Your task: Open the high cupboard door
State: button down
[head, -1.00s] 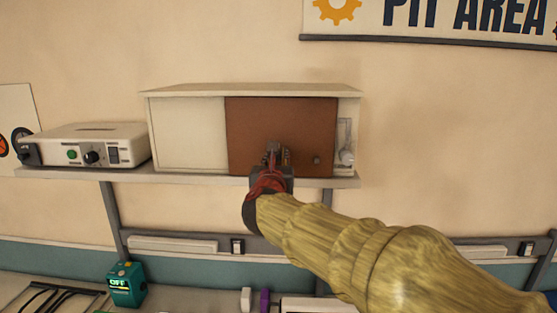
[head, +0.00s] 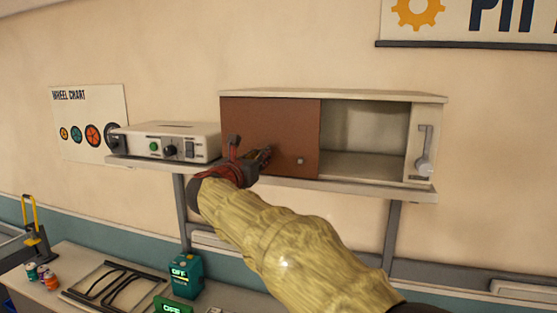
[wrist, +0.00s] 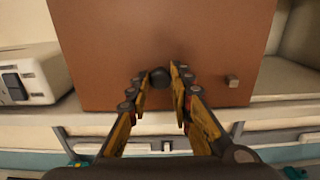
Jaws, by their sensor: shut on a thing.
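The cupboard (head: 425,130) is a cream box on a wall shelf. Its brown sliding door (head: 285,120) covers the left part, and the right part stands open, showing an empty-looking interior (head: 365,125). My gripper (head: 266,154) is at the lower middle of the door. A small square-looking stud (wrist: 232,81) sits on the door to the right, apart from my fingers. The knob is hidden in the head view.
A cream device (head: 185,130) with a green button stands left of the cupboard on the shelf (head: 370,190). A silver lever (head: 424,155) is on the cupboard's right front. A bench below holds a green box (head: 186,275) and small cans (head: 42,275).

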jog(key=shift+w+a+r, duration=0.1)
jog(key=shift+w+a, duration=0.1)
jog(key=shift+a, duration=0.4)
jog(key=c, duration=1.6)
grip_release()
jog(key=v, duration=1.2)
